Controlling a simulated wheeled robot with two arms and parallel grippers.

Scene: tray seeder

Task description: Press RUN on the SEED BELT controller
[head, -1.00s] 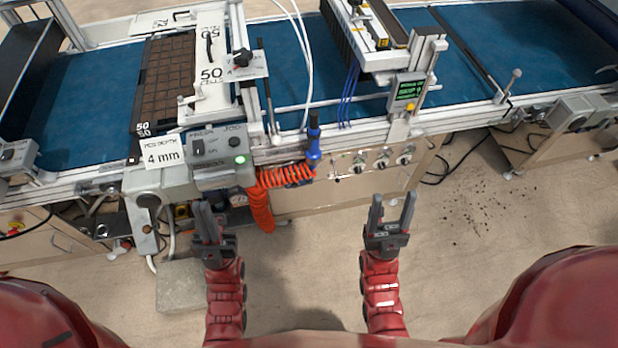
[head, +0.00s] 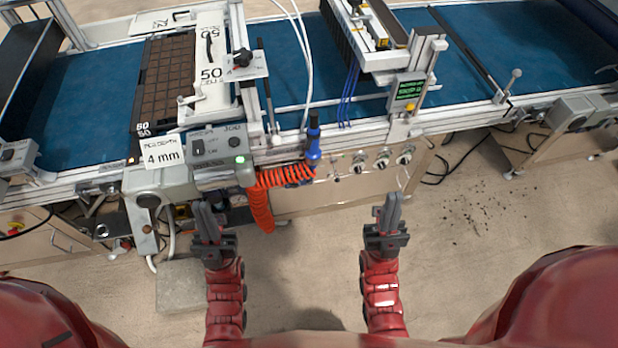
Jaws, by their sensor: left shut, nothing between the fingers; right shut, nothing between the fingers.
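No label reading SEED BELT or RUN is legible. A grey control box (head: 222,150) with switches and a lit green button (head: 240,160) is on the front rail, left of centre. A small unit with a green screen (head: 408,90) stands further right, its text too small to read. Another grey box (head: 575,112) is on the rail at the far right. My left gripper (head: 206,208) is shut and empty, low in front of the lit-button box. My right gripper (head: 393,200) is shut and empty, over the floor in front of the knob panel (head: 375,160). Neither appears to touch anything.
The blue belt (head: 300,62) carries a dark cell tray (head: 168,75) at left. An orange coiled hose (head: 262,205) with a blue nozzle (head: 313,150) hangs between my grippers. A card reading 4 mm (head: 163,155) is beside the lit-button box. Spilled soil lies on the floor at right.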

